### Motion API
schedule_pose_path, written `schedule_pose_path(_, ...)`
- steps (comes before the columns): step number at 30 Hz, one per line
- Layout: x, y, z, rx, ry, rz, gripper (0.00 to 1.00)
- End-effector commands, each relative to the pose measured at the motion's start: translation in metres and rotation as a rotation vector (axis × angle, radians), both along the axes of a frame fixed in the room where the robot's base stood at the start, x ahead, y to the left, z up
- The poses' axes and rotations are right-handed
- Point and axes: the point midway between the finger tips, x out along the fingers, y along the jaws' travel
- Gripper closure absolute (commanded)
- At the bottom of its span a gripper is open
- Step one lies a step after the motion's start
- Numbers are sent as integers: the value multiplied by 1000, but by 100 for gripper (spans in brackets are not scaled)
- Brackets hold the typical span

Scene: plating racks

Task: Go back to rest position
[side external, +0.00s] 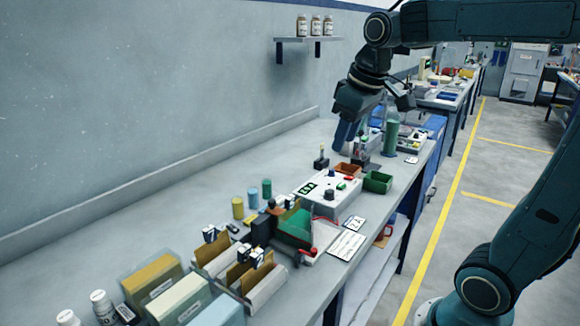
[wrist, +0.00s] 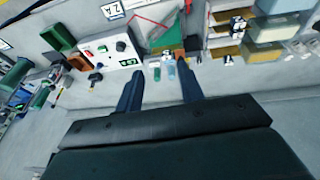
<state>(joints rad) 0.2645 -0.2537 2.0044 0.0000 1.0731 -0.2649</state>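My gripper (side external: 347,132) is raised over the back part of the bench in the side external view, with its fingers pointing down. In the wrist view its two dark blue fingers (wrist: 160,70) stand apart with nothing held between them. Plating racks with upright brown and green panels (side external: 243,272) stand on the front half of the bench, well away from my gripper. The racks also show at the top right of the wrist view (wrist: 226,45).
A white control box (side external: 322,193) stands on the bench near an orange bin (side external: 348,169) and a green bin (side external: 378,181). Yellow, light blue and green cylinders (side external: 252,199) stand by the racks. A wall shelf (side external: 308,40) holds three jars. Bare bench lies along the wall.

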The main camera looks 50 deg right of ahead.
Motion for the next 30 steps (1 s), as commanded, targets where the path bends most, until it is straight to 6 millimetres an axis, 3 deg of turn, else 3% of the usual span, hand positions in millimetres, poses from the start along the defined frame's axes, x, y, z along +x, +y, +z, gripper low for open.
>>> schedule_pose_path(9, -62, 50, -20, 26, -95, 13, 62)
schedule_pose_path(18, -109, 76, -49, 66, -165, 20, 62)
schedule_pose_path(30, -122, 82, -61, 81, -185, 20, 62)
